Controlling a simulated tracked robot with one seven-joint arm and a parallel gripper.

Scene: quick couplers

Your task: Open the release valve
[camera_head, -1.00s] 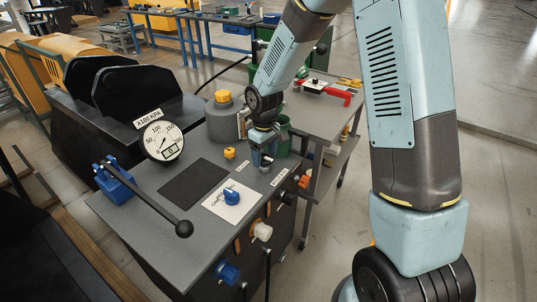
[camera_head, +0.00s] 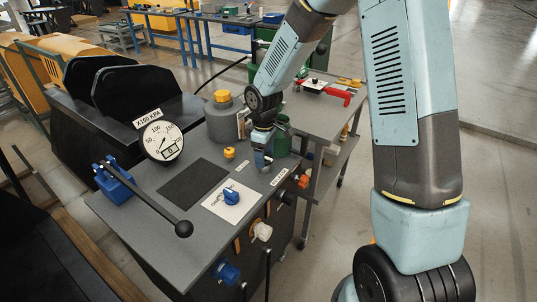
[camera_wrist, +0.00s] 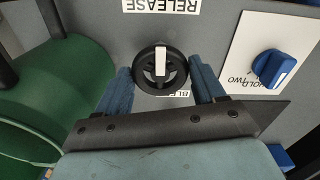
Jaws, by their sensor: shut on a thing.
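A small black handwheel (camera_wrist: 158,62) with a white bar across it sits on the grey panel in the wrist view, just by a label reading RELEASE (camera_wrist: 162,6). Another label, partly hidden, lies under its other side. My gripper (camera_wrist: 160,76) has its two blue fingers on opposite sides of the wheel's rim and is shut on it. The white bar points nearly straight up and down in that view. In the head view my gripper (camera_head: 262,166) reaches down to the bench panel between two labels, and hides the wheel.
A blue knob (camera_head: 231,196) on a white plate is close by, also seen in the wrist view (camera_wrist: 272,64). A yellow knob (camera_head: 229,153), grey canister (camera_head: 222,125), green container (camera_head: 282,143), gauge (camera_head: 163,140) and long black lever (camera_head: 150,208) surround the spot.

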